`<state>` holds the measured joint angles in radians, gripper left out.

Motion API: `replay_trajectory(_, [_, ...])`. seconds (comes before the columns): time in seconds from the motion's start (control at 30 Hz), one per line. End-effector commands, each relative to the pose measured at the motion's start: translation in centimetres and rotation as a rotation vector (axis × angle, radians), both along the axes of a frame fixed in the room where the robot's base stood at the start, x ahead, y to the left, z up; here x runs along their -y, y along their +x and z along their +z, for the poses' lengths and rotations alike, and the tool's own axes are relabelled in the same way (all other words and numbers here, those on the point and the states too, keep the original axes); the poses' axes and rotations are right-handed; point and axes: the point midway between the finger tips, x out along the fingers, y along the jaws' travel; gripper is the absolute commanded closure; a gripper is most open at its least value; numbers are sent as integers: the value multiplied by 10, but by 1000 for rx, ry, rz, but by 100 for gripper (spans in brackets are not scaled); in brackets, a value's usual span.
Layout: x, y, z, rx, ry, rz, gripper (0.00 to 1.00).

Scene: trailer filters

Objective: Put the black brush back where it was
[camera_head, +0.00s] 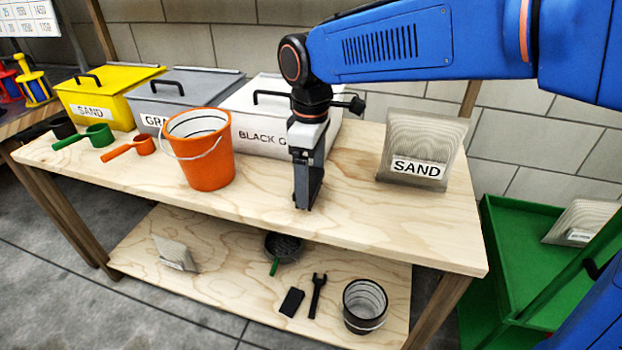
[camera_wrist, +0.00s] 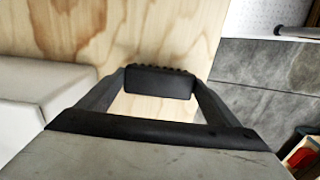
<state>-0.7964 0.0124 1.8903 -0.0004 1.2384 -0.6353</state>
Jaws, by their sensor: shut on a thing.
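My gripper (camera_head: 308,198) points down over the front middle of the tabletop, to the right of the orange bucket. In the wrist view its fingers (camera_wrist: 158,88) are closed on the two ends of a small black block with a ridged upper edge, which I take to be the black brush (camera_wrist: 158,82). In the head view the brush is hard to tell from the dark fingers. I cannot tell whether it touches the wooden tabletop (camera_head: 350,205).
An orange bucket (camera_head: 200,160) and a white lidded bin (camera_head: 262,140) stand close on the left. A sand bag (camera_head: 418,150) is at right. The lower shelf (camera_head: 220,285) holds a dark flat block (camera_head: 291,302), a forked tool (camera_head: 318,294) and a dark bucket (camera_head: 365,308).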

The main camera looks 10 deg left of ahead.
Motion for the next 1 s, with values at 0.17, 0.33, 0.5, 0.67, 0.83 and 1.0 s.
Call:
replay_trajectory(0.17, [0, 0, -7, 1, 1, 0, 47])
replay_trajectory(0.33, [0, 0, -7, 0, 0, 0, 47])
replay_trajectory(0.5, [0, 0, -9, 0, 0, 0, 0])
replay_trajectory(0.67, [0, 0, -9, 0, 0, 0, 0])
replay_trajectory(0.83, [0, 0, -5, 1, 1, 0, 0])
replay_trajectory(1.0, [0, 0, 17, 1, 2, 0, 0])
